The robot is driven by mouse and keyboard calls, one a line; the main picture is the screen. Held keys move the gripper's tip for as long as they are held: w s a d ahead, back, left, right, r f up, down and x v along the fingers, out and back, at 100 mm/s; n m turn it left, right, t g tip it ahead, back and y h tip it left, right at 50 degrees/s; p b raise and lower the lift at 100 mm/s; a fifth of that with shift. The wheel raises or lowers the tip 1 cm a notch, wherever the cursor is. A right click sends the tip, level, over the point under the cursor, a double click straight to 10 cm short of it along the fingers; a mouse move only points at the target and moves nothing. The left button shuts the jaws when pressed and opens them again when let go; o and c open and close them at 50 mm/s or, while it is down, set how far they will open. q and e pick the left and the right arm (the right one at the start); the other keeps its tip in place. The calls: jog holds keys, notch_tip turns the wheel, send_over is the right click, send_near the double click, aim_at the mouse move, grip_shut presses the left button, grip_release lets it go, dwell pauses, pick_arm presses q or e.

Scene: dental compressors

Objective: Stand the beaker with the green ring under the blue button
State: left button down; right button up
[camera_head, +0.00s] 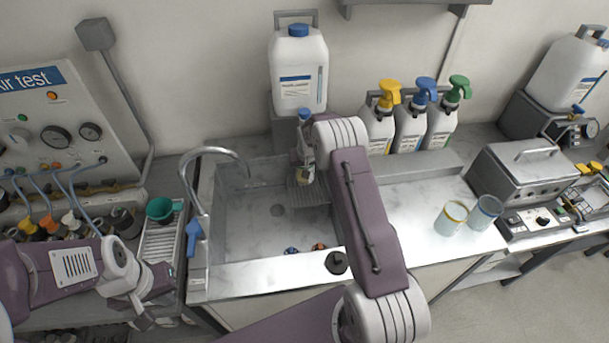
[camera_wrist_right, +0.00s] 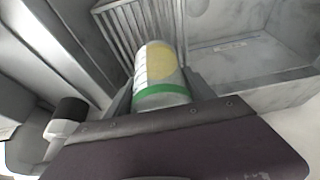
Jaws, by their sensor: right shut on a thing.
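The beaker with the green ring (camera_wrist_right: 160,75) is held between the fingers of my right gripper (camera_wrist_right: 162,88) in the right wrist view. It is clear, with a green band at the near end and a yellow patch on it. In the head view, my right arm hides most of this gripper. The blue button (camera_head: 304,113) is low on the front of a white canister (camera_head: 298,70), above a slatted rack (camera_head: 308,194) at the sink's back edge. My left gripper (camera_head: 152,298) is empty at the lower left, its fingers apart.
The sink (camera_head: 250,235) has a curved tap (camera_head: 213,152) on its left. Spray bottles (camera_head: 411,125) stand behind the worktop. Two other beakers, yellow-ringed (camera_head: 450,218) and blue-ringed (camera_head: 485,212), stand on the right of the worktop, near a metal box (camera_head: 518,175). A green cup (camera_head: 160,209) is at left.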

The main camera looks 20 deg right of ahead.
notch_tip(320, 180, down, 5)
jog(key=shift+w+f+p, duration=0.1)
jog(key=shift+f+p, duration=0.1)
jog(key=shift+p, duration=0.45)
jog(key=shift+w+f, duration=0.15)
jog(key=shift+f, duration=0.1)
jog(key=shift+f+b, duration=0.15)
jog(key=shift+b, duration=0.25)
jog(key=o, duration=1.5)
jog(key=shift+o, duration=0.2)
jog(key=shift+r+p, duration=0.35)
jog(key=shift+r, duration=0.15)
jog(key=v, duration=1.2)
jog(key=s+a+r+n+g, duration=0.1)
jog(key=s+a+r, duration=0.2)
jog(key=s, duration=1.1)
jog(key=s+a+r+n+g+y, duration=0.1)
jog(key=s+a, duration=0.6)
jog(key=s, duration=0.7)
notch_tip(320, 180, up, 2)
jog(key=shift+s+a+r+n+g+b, duration=0.15)
jog(key=shift+a+n+g+b, duration=0.2)
jog(key=shift+g, duration=0.25)
